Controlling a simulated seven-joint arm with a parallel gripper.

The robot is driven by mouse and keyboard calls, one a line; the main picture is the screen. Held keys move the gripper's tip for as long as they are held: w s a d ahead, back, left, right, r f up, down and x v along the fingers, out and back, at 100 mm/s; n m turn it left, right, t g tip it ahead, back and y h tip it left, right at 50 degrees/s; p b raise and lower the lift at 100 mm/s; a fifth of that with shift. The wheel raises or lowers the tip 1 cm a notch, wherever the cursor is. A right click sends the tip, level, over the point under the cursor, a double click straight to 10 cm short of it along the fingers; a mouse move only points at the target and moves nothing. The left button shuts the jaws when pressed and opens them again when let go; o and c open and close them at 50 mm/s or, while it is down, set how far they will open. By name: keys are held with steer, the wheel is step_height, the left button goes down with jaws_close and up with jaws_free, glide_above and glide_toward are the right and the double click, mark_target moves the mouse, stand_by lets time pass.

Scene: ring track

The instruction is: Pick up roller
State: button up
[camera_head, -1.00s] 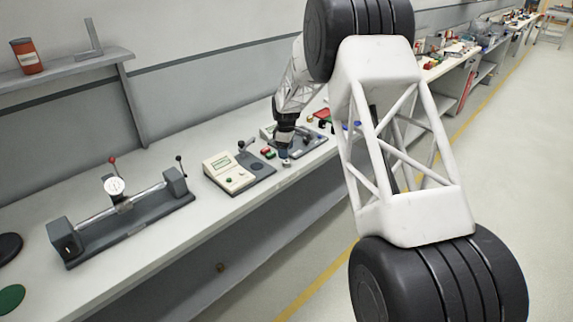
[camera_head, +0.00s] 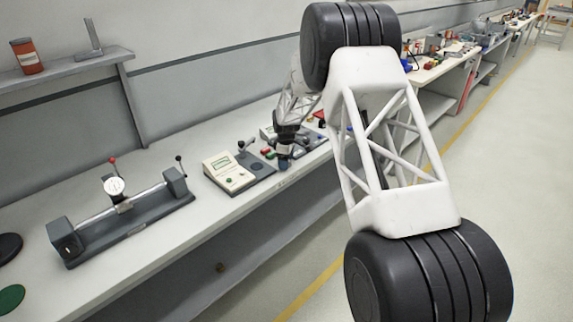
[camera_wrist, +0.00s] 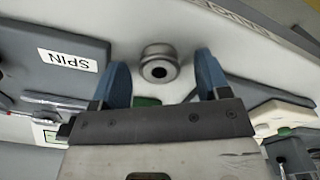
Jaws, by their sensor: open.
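The roller (camera_wrist: 159,65) is a small grey metal ring-like cylinder with a dark centre hole, standing on the pale bench in the wrist view. My gripper (camera_wrist: 162,72) has two blue fingers spread apart, one on each side of the roller in the picture. I see gaps between the roller and both fingers, and nothing is held. Whether the fingertips are down at the roller's height I cannot tell. In the head view my gripper (camera_head: 284,163) is low over the bench, and the roller cannot be made out there.
A cream meter box (camera_head: 230,172) stands left of my gripper in the head view. A dial-gauge fixture (camera_head: 125,212) is farther left. Bare bench surrounds the roller.

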stand_by(0.6)
steer(key=c, duration=1.1)
steer(key=shift+r, duration=0.1)
steer(key=shift+r, duration=0.5)
steer(key=shift+s+r, duration=0.15)
steer(key=shift+r, duration=0.45)
steer(key=shift+s+r, duration=0.15)
steer(key=shift+r, duration=0.4)
steer(key=s+d, duration=0.1)
steer(key=s, duration=0.4)
steer(key=s+d+r, duration=0.1)
steer(key=s, duration=0.4)
steer(key=s+d, duration=0.1)
steer(key=s, duration=0.4)
steer(key=shift+r, duration=0.2)
